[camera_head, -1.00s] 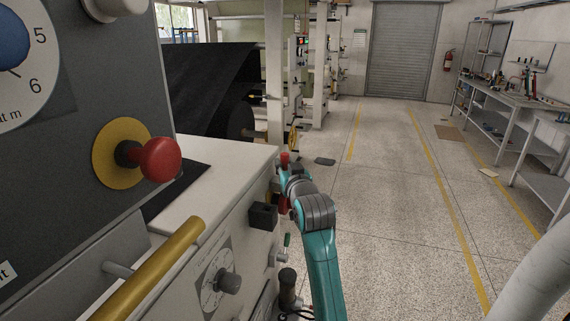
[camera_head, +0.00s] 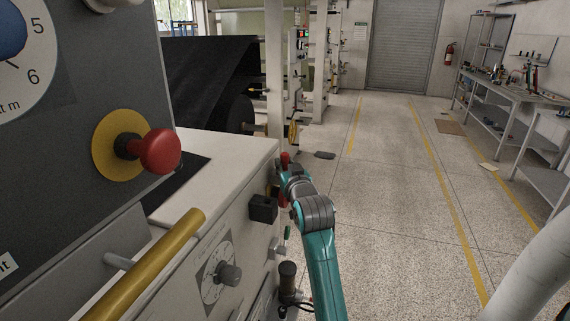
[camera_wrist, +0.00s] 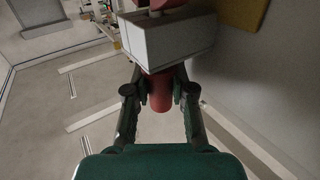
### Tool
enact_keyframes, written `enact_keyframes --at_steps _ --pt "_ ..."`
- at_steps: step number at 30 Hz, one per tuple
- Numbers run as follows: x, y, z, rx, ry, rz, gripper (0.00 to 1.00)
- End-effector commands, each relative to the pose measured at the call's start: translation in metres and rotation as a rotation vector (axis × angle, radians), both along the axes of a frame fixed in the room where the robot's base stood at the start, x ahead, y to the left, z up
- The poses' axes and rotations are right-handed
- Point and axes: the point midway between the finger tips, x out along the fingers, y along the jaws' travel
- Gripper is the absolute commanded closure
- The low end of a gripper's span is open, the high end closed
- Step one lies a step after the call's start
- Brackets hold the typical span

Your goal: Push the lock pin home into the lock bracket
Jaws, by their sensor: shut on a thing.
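In the wrist view my gripper (camera_wrist: 160,80) is shut on a red cylindrical piece, which I take to be the lock pin (camera_wrist: 159,98). The pin sits between both fingers, its rounded end towards the camera. Its far end meets a pale box-shaped block (camera_wrist: 168,40), likely the lock bracket; how deep the pin sits in it is hidden. Another red part (camera_wrist: 170,12) shows beyond the block. In the head view my teal arm reaches to the machine's right side, with small red parts beside its end; the fingers cannot be made out there.
The machine's pale side panel (camera_head: 238,190) carries a black block (camera_head: 263,208), a dial knob (camera_head: 229,274) and a yellow bar (camera_head: 150,268) near my arm. A red mushroom button (camera_head: 160,151) juts from the dark panel. The floor to the right is open.

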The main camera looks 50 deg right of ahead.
Motion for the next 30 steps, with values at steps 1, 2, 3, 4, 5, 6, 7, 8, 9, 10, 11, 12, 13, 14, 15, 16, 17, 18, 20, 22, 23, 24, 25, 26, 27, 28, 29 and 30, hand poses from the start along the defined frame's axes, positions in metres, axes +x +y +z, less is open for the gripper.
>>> enact_keyframes --at_steps 1,2,3,4,5,6,7,8,9,10,11,12,13,14,15,16,17,18,20,22,23,24,25,26,27,28,29,30 --pt "0.000 0.000 -0.001 0.000 0.000 0.000 1.00" --pt "0.000 0.000 -0.002 0.000 0.000 0.000 1.00" --pt "0.000 0.000 -0.003 0.000 0.000 0.000 1.00" --pt "0.000 0.000 -0.003 0.000 0.000 0.000 1.00" --pt "0.000 0.000 -0.004 0.000 0.000 0.000 1.00" --pt "0.000 0.000 -0.005 0.000 0.000 0.000 1.00" --pt "0.000 0.000 -0.005 0.000 0.000 0.000 1.00" --pt "0.000 0.000 -0.006 0.000 0.000 0.000 1.00" --pt "0.000 0.000 -0.007 0.000 0.000 0.000 1.00" --pt "0.000 0.000 -0.008 0.000 0.000 0.000 1.00" --pt "0.000 0.000 -0.008 0.000 0.000 0.000 1.00" --pt "0.000 0.000 -0.008 -0.001 -0.001 0.000 0.72" --pt "0.000 0.000 -0.008 -0.001 -0.001 0.000 0.64" --pt "0.000 0.000 -0.008 -0.001 -0.001 0.000 0.57" --pt "0.000 0.000 -0.008 -0.001 -0.001 0.000 0.47" --pt "0.000 0.000 -0.008 -0.001 -0.001 0.000 0.47" --pt "0.000 0.000 -0.008 -0.001 -0.001 0.000 0.47" --pt "0.000 0.000 -0.008 -0.001 -0.001 0.000 0.47" --pt "0.000 0.000 -0.008 0.000 0.000 0.000 0.47" --pt "0.000 0.000 -0.008 0.000 0.000 0.000 0.47" --pt "0.000 0.000 -0.008 0.000 0.000 0.000 0.47" --pt "0.000 0.001 -0.008 0.000 0.000 0.000 0.47" --pt "-0.001 0.001 -0.008 0.000 0.000 0.000 0.47" --pt "-0.002 0.002 -0.008 0.000 0.000 0.000 0.47" --pt "-0.005 0.004 -0.008 0.000 0.000 0.000 0.47" --pt "-0.007 0.005 -0.008 0.000 0.000 0.000 0.47" --pt "-0.010 0.008 -0.008 0.000 0.000 0.000 0.47" --pt "-0.014 0.011 -0.008 0.000 0.000 0.000 0.47"
